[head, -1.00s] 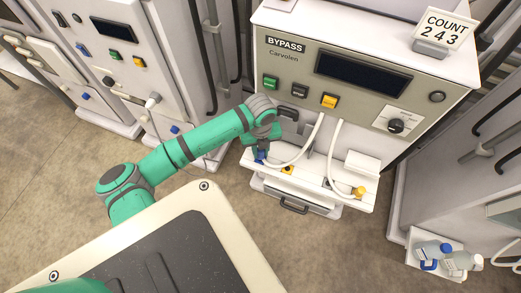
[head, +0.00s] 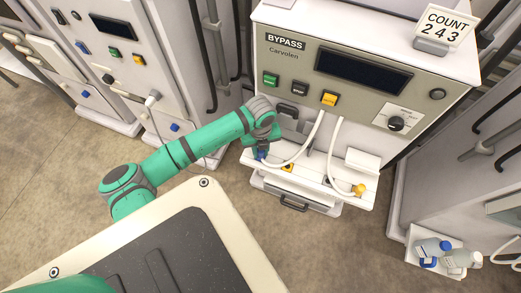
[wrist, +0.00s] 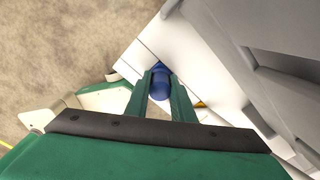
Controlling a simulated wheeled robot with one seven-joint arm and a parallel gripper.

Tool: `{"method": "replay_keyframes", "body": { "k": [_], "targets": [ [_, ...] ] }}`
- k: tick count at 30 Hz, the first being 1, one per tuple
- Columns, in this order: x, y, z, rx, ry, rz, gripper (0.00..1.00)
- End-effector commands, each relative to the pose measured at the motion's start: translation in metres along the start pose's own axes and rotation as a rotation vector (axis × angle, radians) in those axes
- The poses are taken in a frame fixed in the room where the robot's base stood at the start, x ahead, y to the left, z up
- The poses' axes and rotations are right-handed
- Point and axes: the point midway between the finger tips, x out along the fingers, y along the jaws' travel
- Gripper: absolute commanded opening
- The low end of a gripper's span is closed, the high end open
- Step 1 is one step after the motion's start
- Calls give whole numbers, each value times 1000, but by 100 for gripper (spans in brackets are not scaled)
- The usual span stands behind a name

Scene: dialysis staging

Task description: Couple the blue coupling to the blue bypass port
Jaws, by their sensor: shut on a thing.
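The blue coupling (head: 262,156) is at the left end of the white shelf on the front of the BYPASS machine (head: 300,70). A white hose (head: 297,155) runs up from it to the machine. My gripper (head: 261,150) is over that end of the shelf. In the wrist view, both fingers of my gripper (wrist: 160,90) are shut on the blue coupling (wrist: 161,80). The blue bypass port cannot be made out; the coupling and fingers cover that spot. I cannot tell whether the coupling is seated or just above the shelf.
A yellow port (head: 287,168) sits on the shelf right of the coupling. A yellow coupling (head: 358,189) with its own white hose is at the shelf's right end. Another machine (head: 115,50) stands at left.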

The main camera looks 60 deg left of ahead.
Motion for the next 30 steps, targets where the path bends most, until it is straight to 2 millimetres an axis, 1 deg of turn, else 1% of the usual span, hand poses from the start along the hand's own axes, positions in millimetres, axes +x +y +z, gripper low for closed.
{"method": "replay_keyframes", "body": {
  "k": [8,9,11,12,20,23,26,30],
  "targets": [
    [6,0,0,1,1,1,0],
    [6,0,0,1,1,1,27],
    [6,0,0,1,1,1,41],
    [6,0,0,1,1,1,44],
    [5,0,0,1,0,1,44],
    [1,0,0,1,-1,0,44],
    [-11,0,0,2,-1,0,44],
    [-36,0,0,3,-2,0,44]
  ]
}}
